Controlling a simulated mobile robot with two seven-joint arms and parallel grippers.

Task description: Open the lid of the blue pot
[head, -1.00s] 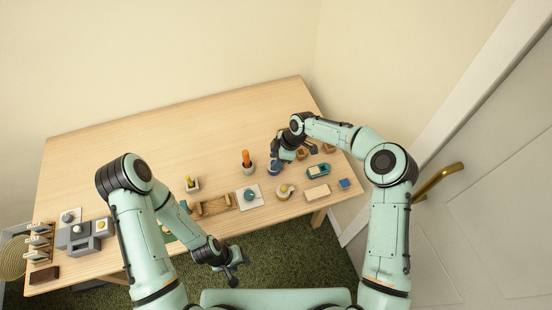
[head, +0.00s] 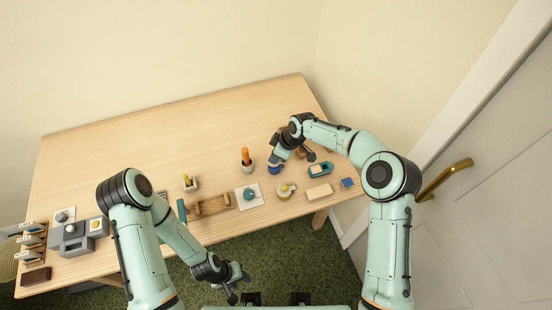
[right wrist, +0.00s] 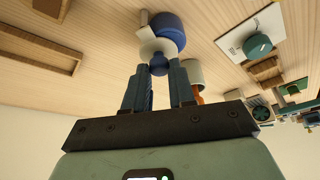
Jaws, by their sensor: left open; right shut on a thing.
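The blue pot (head: 274,169) stands on the table under my right gripper, which covers much of it in the head view. In the right wrist view the blue pot (right wrist: 168,27) shows beyond a pale round lid (right wrist: 150,47) with a blue knob (right wrist: 158,64). My right gripper (right wrist: 158,75) is shut on the knob, one finger on each side. I cannot tell whether the lid is seated or slightly raised. My left gripper (head: 240,287) is open and empty, off the table's front edge.
Close by on the table (head: 130,160) are an orange-handled item in a pot (head: 246,158), a teal round object on a white square (head: 249,193), a pale teapot-like object (head: 285,190), a teal tray (head: 320,169) and a wooden block (head: 319,192). The table's back is clear.

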